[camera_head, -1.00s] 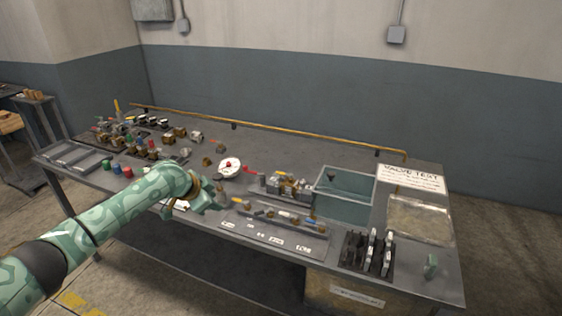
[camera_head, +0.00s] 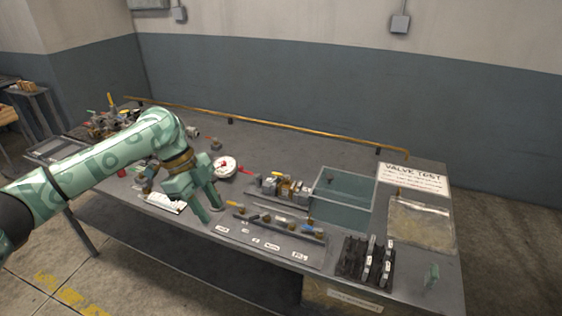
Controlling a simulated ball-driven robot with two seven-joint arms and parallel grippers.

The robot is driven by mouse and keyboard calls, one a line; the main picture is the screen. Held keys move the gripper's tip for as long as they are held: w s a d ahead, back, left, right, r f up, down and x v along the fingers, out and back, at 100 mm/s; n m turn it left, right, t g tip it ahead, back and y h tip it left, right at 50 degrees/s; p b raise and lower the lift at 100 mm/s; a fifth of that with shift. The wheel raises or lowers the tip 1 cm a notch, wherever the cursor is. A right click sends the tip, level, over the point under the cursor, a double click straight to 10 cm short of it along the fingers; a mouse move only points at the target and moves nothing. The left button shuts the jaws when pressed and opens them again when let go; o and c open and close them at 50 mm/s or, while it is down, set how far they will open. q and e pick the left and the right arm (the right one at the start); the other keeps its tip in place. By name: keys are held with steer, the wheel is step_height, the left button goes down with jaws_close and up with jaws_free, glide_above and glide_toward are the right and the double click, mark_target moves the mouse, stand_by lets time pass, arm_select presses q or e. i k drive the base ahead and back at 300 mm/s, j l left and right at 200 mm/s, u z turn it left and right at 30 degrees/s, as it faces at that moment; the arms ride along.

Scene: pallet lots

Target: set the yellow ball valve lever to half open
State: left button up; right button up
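A valve assembly (camera_head: 288,188) sits in a grey fixture at the middle of the bench, with a small yellow lever-like piece (camera_head: 276,174) on its left part. The exact angle of this lever is too small to tell. My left gripper (camera_head: 210,212) points down over the front of the bench, left of the fixture and apart from it. Its two fingers look spread, with nothing visible between them.
A rail with several small handled parts (camera_head: 285,222) lies before the fixture. A grey-green bin (camera_head: 343,197) stands to its right, near a black rack (camera_head: 367,260) and the "VALVE TEST" sign (camera_head: 413,178). A white round gauge (camera_head: 224,167) lies behind my gripper.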

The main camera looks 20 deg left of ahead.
mark_target(287, 177)
steer(key=i, duration=1.25)
